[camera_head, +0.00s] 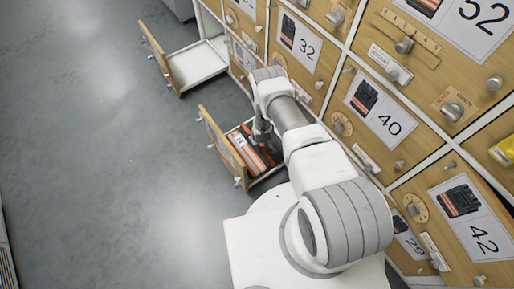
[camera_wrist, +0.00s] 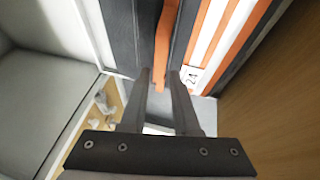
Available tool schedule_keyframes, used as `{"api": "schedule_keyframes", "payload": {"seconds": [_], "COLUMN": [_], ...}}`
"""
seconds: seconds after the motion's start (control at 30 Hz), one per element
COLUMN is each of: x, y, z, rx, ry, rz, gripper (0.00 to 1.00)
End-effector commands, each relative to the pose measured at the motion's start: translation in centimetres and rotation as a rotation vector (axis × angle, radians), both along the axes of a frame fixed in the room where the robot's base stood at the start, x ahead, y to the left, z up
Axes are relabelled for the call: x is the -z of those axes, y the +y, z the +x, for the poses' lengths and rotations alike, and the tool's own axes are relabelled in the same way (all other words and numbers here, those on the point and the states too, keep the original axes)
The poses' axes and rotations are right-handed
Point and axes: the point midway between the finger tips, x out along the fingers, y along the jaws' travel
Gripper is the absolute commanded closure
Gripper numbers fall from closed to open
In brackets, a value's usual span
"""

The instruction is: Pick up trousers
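Folded trousers (camera_head: 255,158), dark with orange and pale bands, lie in an open drawer (camera_head: 211,140). My gripper (camera_head: 262,135) reaches down into this drawer at the trousers. In the wrist view, my gripper's fingertips (camera_wrist: 159,76) are on either side of a narrow orange strip (camera_wrist: 163,45) between dark cloth. The fingers stand a small gap apart. Whether they press on the cloth cannot be told. My arm hides part of the drawer in the head view.
Another open drawer (camera_head: 196,66) stands further back and looks empty. Closed wooden drawer fronts (camera_head: 383,108) with knobs and numbered trouser labels line the right. A yellow object (camera_head: 503,150) shows at the right edge. The grey floor (camera_head: 100,140) on the left is clear.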

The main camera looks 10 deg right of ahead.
Motion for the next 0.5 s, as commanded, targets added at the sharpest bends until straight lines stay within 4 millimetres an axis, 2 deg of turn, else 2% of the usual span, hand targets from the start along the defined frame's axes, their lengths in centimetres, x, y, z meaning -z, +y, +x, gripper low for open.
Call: {"api": "schedule_keyframes", "payload": {"seconds": [0.03, 0.27, 0.5], "x": [0.7, 1.8, 4.9], "y": [0.0, -0.1, -0.2], "z": [0.2, 0.7, 1.9], "rx": [0.001, 0.001, 0.001], "ry": [-0.001, 0.0, -0.001], "rz": [0.001, 0.0, 0.0], "gripper": [0.7, 0.7, 0.7]}}
